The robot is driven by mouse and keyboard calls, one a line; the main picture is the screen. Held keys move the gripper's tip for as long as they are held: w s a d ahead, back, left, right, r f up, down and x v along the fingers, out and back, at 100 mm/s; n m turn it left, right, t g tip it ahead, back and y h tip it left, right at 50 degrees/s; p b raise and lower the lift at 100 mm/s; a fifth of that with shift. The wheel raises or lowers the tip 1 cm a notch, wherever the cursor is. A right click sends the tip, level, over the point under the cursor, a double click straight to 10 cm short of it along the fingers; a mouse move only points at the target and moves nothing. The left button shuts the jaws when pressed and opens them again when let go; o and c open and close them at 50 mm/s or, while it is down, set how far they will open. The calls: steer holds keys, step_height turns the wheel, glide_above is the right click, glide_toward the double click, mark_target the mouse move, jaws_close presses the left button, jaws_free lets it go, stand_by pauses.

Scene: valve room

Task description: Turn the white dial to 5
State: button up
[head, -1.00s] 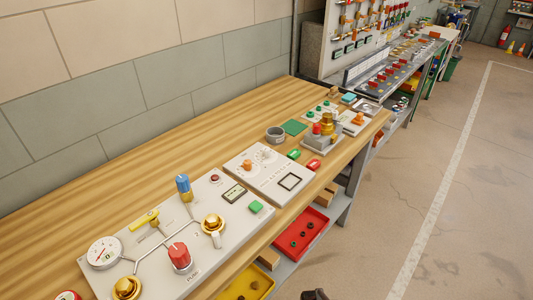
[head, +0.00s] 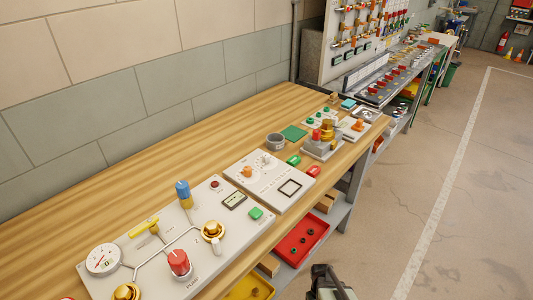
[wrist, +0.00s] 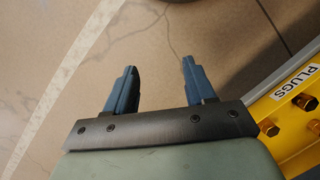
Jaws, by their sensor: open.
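A pale panel (head: 262,187) on the workbench carries a small white dial (head: 266,159) near its back edge, beside an orange knob. The markings around the dial are too small to read, so its setting cannot be told. My gripper (head: 322,272) shows at the bottom of the head view, in front of the bench and well away from the panel. In the wrist view its two blue fingers (wrist: 157,88) are apart and empty above the floor. The dial is not in the wrist view.
A larger panel (head: 205,262) with a gauge, a red knob, a blue-handled valve and brass knobs lies to the left. A red tray (head: 300,240) sits on the shelf below. A yellow bin (wrist: 288,102) labelled PLUGS is right of my gripper. The floor is open.

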steer(key=w+d+r+n+t+h, duration=0.15)
steer(key=w+d+r, duration=0.25)
steer(key=w+d, duration=0.4)
steer(key=w+d+r+n+t, duration=0.15)
steer(key=w+d+r, duration=0.35)
steer(key=w, duration=0.5)
steer(key=w+d+r+n+t+h, duration=0.1)
steer(key=w+d+r+t, duration=0.2)
steer(key=w+d, duration=0.55)
steer(key=w+d+r+n+t+h, duration=0.1)
steer(key=w+d+r+h, duration=0.1)
steer(key=w+d+r, duration=0.55)
steer(key=w+d+r+n+t+h, duration=0.1)
steer(key=w+d+r+t, duration=0.15)
steer(key=d+r, duration=0.9)
steer(key=w+d+r+n+h, duration=0.15)
steer(key=w+d+r, duration=0.35)
steer(key=d+r, duration=0.5)
steer(key=w+a+r+n+y, duration=0.1)
steer(key=w+a+r, duration=0.2)
steer(key=a+r, duration=0.4)
steer(key=w+a+r+n+y, duration=0.15)
steer(key=a+r, duration=0.25)
steer(key=a, duration=0.5)
step_height(320, 180, up, 13)
steer(key=n+g+y, duration=0.5)
steer(key=n+g, duration=0.1)
glide_above(267, 155)
step_height(267, 155, down, 14)
steer(key=shift+r, duration=0.2)
